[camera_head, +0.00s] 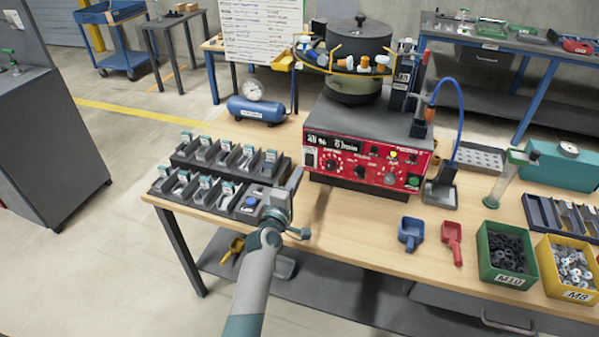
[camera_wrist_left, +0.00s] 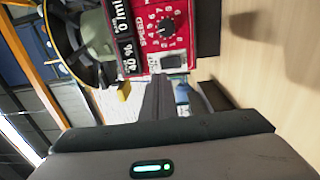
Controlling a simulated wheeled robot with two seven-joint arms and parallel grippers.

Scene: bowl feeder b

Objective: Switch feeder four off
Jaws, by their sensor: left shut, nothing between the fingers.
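The bowl feeder has a dark round bowl (camera_head: 360,40) on a grey box with a red control panel (camera_head: 368,162). Its lit display (camera_head: 332,141) seems to read 40 % and 0/min. In the left wrist view the panel shows a black knob (camera_wrist_left: 165,26) with a scale and a black rocker switch (camera_wrist_left: 172,61) beside it; its position is unclear. My left gripper (camera_head: 296,180) is shut and empty, just in front of and left of the panel's left end. In the wrist view its fingertips (camera_wrist_left: 157,80) point at the panel close to the switch; contact cannot be told. My right gripper is out of view.
Dark racks of small parts (camera_head: 215,180) stand left of my gripper. A blue scoop (camera_head: 410,234), a red scoop (camera_head: 452,240), a green bin (camera_head: 505,257) and a yellow bin (camera_head: 567,270) stand right. A blue air tank (camera_head: 257,110) lies behind. Tabletop before the panel is clear.

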